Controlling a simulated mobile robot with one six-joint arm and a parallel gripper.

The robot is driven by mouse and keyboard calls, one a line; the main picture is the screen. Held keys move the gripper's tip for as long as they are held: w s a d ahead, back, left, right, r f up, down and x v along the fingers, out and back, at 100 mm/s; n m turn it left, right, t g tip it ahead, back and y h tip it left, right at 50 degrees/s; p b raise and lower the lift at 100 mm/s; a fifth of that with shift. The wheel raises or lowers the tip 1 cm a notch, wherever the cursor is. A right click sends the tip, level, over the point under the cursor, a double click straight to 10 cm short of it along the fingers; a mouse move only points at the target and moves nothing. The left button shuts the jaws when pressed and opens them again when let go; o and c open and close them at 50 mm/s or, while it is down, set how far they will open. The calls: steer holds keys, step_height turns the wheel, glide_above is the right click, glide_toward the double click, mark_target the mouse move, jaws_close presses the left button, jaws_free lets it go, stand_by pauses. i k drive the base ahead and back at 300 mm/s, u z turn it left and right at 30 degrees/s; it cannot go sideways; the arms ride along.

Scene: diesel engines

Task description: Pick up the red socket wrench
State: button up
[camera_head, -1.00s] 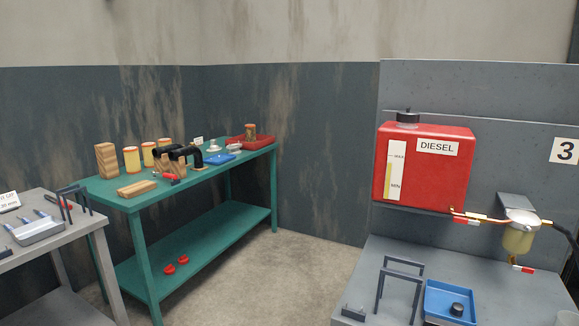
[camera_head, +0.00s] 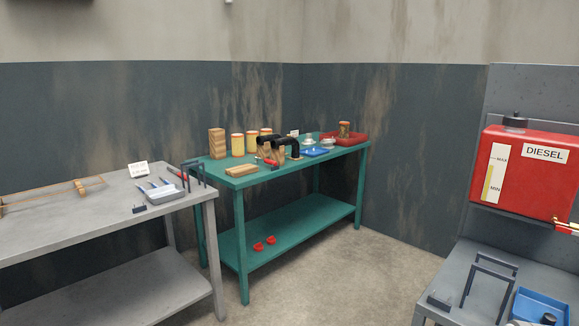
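My gripper is not in view. A small dark tool with a red part (camera_head: 176,172) lies near the back right corner of the grey table, beside a dark wire-frame stand. Another small red item (camera_head: 268,162) lies on the green bench, in front of the black curved pipe. Both are too small to tell which one is the red socket wrench.
The grey table (camera_head: 80,228) at left holds a grey tray (camera_head: 165,195) of tools. The green bench (camera_head: 318,161) bears wooden blocks, yellow cylinders and a red tray (camera_head: 357,139). A red diesel tank (camera_head: 515,172) is at right. Floor (camera_head: 320,268) is clear between.

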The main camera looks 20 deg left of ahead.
mark_target(268, 161)
steer(key=u, duration=1.05)
steer(key=i, duration=0.4)
steer(key=u, duration=0.15)
steer(key=k, duration=0.45)
steer(key=z, duration=0.15)
